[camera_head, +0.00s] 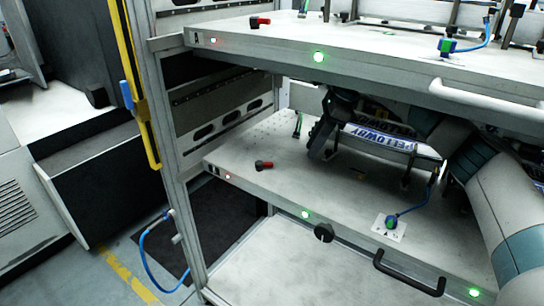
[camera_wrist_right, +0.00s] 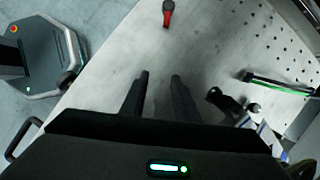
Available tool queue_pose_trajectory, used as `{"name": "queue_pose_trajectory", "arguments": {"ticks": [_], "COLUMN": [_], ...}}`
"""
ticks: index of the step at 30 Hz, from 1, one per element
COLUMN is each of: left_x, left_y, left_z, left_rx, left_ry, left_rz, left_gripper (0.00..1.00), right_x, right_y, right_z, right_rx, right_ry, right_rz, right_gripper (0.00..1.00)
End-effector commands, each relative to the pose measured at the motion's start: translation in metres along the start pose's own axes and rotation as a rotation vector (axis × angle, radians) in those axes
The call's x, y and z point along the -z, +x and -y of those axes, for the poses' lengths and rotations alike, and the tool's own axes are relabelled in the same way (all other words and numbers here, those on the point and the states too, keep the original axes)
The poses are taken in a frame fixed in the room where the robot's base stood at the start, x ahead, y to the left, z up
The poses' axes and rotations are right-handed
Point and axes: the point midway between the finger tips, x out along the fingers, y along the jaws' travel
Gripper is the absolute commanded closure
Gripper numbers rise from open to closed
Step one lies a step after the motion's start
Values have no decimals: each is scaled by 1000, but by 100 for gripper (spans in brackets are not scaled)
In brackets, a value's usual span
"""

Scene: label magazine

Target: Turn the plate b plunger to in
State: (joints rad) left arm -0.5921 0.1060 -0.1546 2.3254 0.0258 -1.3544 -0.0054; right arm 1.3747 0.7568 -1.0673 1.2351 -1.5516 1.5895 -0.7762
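Two pale plates stand one above the other in a frame, an upper plate (camera_head: 380,62) and a lower plate (camera_head: 245,158). No letter that I can read marks plate b. A small red and black handle (camera_head: 264,165) stands on the lower plate; the wrist view shows a red handle (camera_wrist_right: 168,14) beyond the fingertips. My right gripper (camera_head: 318,150) is between the plates, over the lower one. In the wrist view its fingers (camera_wrist_right: 159,77) are apart, with nothing between them. My left gripper is out of view.
The upper plate overhangs my right gripper. A printed label strip (camera_head: 380,140) is beside it, partly hidden. A blue cable fitting (camera_head: 391,222) and a black bar handle (camera_head: 408,276) are at right. A green-tipped post (camera_head: 298,124) stands behind. The lower plate's left part is mostly clear.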

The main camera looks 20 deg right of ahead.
Motion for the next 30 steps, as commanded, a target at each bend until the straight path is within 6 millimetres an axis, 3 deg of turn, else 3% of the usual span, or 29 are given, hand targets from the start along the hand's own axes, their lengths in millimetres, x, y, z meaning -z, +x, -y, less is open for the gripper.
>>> {"name": "queue_pose_trajectory", "arguments": {"ticks": [17,24,30], "left_x": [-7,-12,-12], "left_y": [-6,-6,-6], "left_z": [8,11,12], "left_rx": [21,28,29], "left_ry": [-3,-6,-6], "left_rz": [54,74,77], "left_gripper": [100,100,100], "right_x": [-93,-93,-93], "right_y": [38,72,87], "right_z": [-1,0,0], "right_rx": [-1,0,-1], "right_ry": [-3,0,-1], "right_rz": [0,0,0], "right_gripper": [72,72,72]}}
